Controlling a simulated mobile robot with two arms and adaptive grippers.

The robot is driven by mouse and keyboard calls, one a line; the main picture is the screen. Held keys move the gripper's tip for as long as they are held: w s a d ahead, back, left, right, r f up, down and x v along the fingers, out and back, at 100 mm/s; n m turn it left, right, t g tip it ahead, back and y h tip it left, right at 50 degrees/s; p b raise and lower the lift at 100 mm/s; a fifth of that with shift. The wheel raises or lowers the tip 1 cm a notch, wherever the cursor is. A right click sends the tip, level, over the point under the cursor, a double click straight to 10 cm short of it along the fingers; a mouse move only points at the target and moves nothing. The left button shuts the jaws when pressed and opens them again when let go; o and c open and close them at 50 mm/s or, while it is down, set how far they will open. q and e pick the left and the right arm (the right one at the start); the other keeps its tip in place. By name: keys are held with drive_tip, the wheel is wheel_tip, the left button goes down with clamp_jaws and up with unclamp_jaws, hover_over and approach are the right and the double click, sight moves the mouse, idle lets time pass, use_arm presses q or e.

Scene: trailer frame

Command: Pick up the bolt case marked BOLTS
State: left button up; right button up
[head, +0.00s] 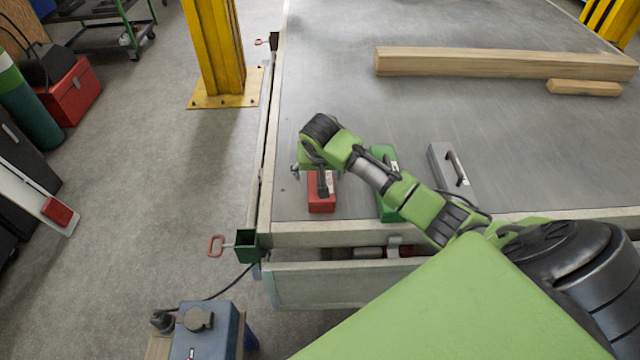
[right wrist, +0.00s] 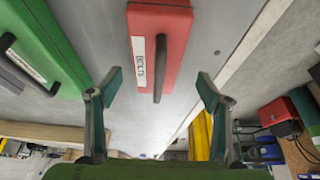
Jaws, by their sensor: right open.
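The red bolt case (head: 322,205) lies on the grey trailer deck near its front left corner. In the right wrist view the case (right wrist: 172,20) shows a white label reading BOLTS and a dark handle (right wrist: 159,65). My right gripper (head: 320,182) is over the case and hides part of it in the head view. In the right wrist view my right gripper (right wrist: 160,82) is open, with one finger on each side of the handle and a gap on both sides. I cannot tell the exact height between fingers and case. My left gripper is out of view.
A green case (head: 388,208) lies right of the red one, partly behind my arm. A grey case (head: 440,160) with a dark handle is further right. Wooden beams (head: 500,63) lie further back. A yellow post (head: 215,50) stands left of the deck. A drawer (head: 330,285) sits below the front edge.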

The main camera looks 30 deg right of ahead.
drive_tip(key=x, duration=0.4)
drive_tip(key=shift+s+d+f, duration=0.1)
drive_tip(key=shift+s+f, duration=0.1)
drive_tip(key=shift+s, duration=0.2)
drive_tip(key=shift+w+f, duration=0.2)
drive_tip(key=shift+f, duration=0.25)
drive_tip(key=shift+r, duration=0.1)
drive_tip(key=c, duration=1.6)
